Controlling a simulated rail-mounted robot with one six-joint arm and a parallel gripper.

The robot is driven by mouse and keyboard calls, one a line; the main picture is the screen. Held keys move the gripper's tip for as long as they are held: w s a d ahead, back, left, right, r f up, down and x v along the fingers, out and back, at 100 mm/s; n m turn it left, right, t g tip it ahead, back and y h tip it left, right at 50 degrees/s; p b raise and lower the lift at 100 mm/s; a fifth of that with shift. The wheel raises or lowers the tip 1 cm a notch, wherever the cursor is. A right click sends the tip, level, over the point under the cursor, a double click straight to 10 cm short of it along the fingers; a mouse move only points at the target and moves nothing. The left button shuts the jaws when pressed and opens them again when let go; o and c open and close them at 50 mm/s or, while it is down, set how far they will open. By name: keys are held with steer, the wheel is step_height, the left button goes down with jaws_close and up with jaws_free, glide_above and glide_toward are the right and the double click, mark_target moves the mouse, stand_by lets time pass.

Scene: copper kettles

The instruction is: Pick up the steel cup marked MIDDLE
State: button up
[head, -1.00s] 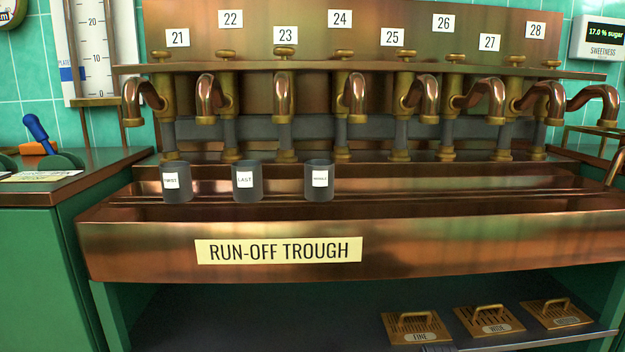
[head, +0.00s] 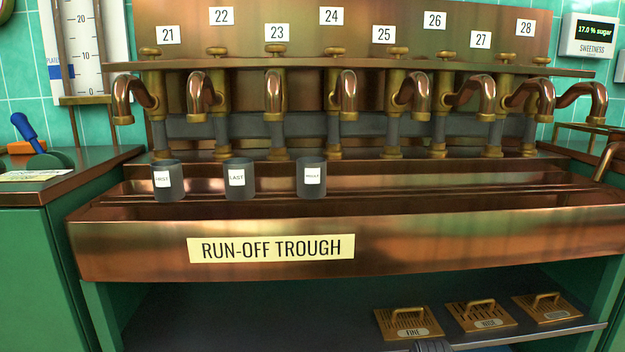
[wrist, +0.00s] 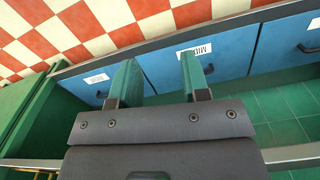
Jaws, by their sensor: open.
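Three dark grey cups stand in a row on the ledge of the run-off trough (head: 400,235) in the head view. The left cup (head: 168,194) has a label that seems to read FIRST. The centre cup (head: 240,195) reads LAST. The right cup (head: 312,190) has a small label that looks like MIDDLE, though it is blurred. My gripper (wrist: 157,72) shows in the wrist view with two green fingers apart and nothing between them. It faces blue drawers and a checkered floor, away from the cups.
Copper taps numbered 21 to 28 hang behind and above the cups (head: 347,90). Strainers marked FINE (head: 408,322) and WIDE (head: 480,316) lie on the shelf below. Blue drawers (wrist: 215,55) show in the wrist view. The trough ledge right of the cups is clear.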

steer(key=shift+o, duration=0.2)
stand_by(0.3)
steer(key=o, duration=0.9)
